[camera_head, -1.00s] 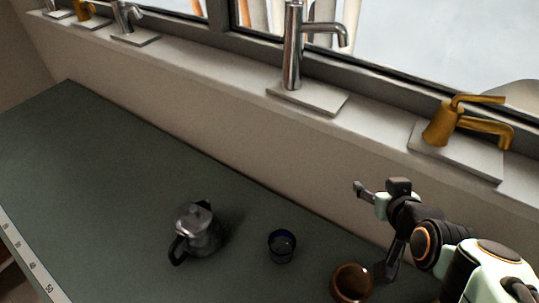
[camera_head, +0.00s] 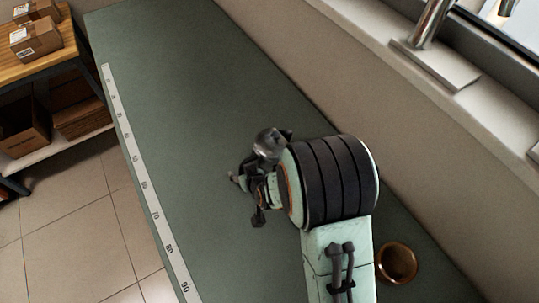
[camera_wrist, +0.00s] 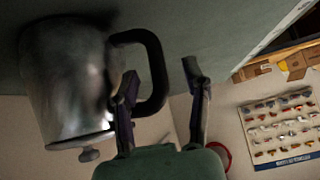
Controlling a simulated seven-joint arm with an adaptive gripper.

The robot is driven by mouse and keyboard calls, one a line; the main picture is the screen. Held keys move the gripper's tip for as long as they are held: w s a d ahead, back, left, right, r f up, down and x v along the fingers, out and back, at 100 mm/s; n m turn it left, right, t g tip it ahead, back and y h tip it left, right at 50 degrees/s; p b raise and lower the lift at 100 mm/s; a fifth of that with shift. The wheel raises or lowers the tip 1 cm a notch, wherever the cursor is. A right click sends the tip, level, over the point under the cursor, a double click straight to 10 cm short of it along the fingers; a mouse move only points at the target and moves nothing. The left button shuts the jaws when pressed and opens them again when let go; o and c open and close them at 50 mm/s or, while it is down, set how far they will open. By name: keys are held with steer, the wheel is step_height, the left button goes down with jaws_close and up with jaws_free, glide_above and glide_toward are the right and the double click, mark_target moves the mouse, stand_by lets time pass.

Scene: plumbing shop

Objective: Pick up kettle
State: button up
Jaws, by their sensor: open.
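The metal kettle (camera_head: 269,142) stands on the green worktop, partly hidden behind my arm in the head view. In the wrist view the kettle (camera_wrist: 70,85) fills the left side, with its black loop handle (camera_wrist: 157,68) pointing toward my fingers. My gripper (camera_wrist: 160,76) is open. One finger overlaps the handle's opening and the other is right of the handle, so the outer bar of the handle appears between them. Contact cannot be told. My gripper also shows beside the kettle in the head view (camera_head: 245,198).
A brown bowl (camera_head: 397,262) stands on the worktop right of my arm. A measuring strip (camera_head: 147,185) runs along the worktop's left edge. The worktop beyond the kettle is clear. A shelf with cardboard boxes (camera_head: 35,38) stands at upper left.

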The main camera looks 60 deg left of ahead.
steer(key=shift+a+f, duration=0.5)
jaws_close()
steer(key=shift+w, duration=0.1)
steer(key=shift+r, duration=0.15)
